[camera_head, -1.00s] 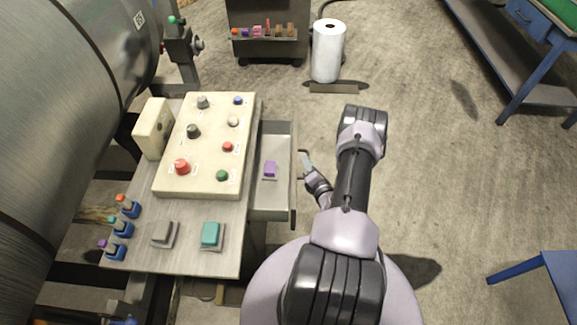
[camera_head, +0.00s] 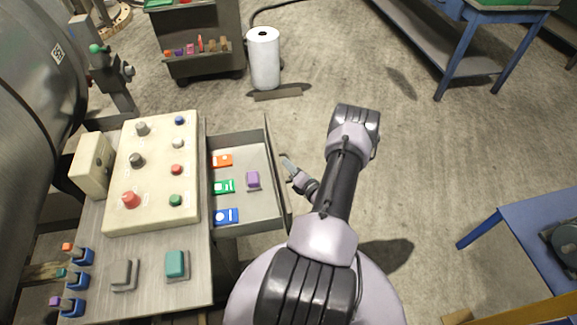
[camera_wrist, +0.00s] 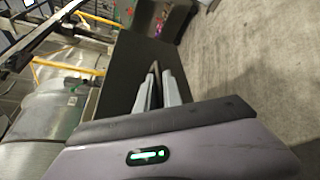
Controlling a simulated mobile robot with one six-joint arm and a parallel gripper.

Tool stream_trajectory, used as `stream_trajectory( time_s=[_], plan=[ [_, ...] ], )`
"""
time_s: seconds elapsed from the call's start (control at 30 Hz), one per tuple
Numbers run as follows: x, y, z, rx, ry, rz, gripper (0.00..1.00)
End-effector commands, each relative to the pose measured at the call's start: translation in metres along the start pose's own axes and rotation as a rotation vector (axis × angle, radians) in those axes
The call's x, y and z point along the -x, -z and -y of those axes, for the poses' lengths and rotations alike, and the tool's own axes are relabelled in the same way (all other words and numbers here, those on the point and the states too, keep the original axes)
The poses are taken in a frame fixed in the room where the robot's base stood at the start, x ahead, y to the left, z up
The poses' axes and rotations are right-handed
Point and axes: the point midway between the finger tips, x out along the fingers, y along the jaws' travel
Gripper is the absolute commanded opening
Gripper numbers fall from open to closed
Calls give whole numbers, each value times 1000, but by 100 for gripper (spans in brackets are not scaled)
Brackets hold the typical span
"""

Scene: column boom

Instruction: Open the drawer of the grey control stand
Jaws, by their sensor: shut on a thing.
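The grey control stand (camera_head: 147,255) is at the left in the head view, with its drawer (camera_head: 258,207) pulled out to the right. My gripper (camera_head: 288,163) is at the drawer's front, shut on the drawer handle (camera_head: 283,156). In the wrist view the gripper fingers (camera_wrist: 160,90) point at the dark grey drawer front (camera_wrist: 130,62). They largely hide the handle there.
A cream button panel (camera_head: 152,175) sits on the stand. A dark cart (camera_head: 203,45) and a white roll (camera_head: 263,58) stand behind. Blue tables (camera_head: 535,195) are at the right.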

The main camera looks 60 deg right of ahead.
Motion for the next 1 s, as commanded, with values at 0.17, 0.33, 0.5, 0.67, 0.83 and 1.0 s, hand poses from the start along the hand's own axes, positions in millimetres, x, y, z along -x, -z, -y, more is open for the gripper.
stream_trajectory(
  time_s=[0.17,0.33,0.5,0.67,0.83,1.0],
  plan=[
    [-1,-2,-1,2,-2,3,28],
    [0,-1,0,1,-1,2,33],
    [1,0,0,0,0,1,33],
    [21,-2,-1,-2,2,1,33],
    [67,-3,-2,-4,4,5,33],
    [118,-3,-2,-3,3,7,33]
  ],
)
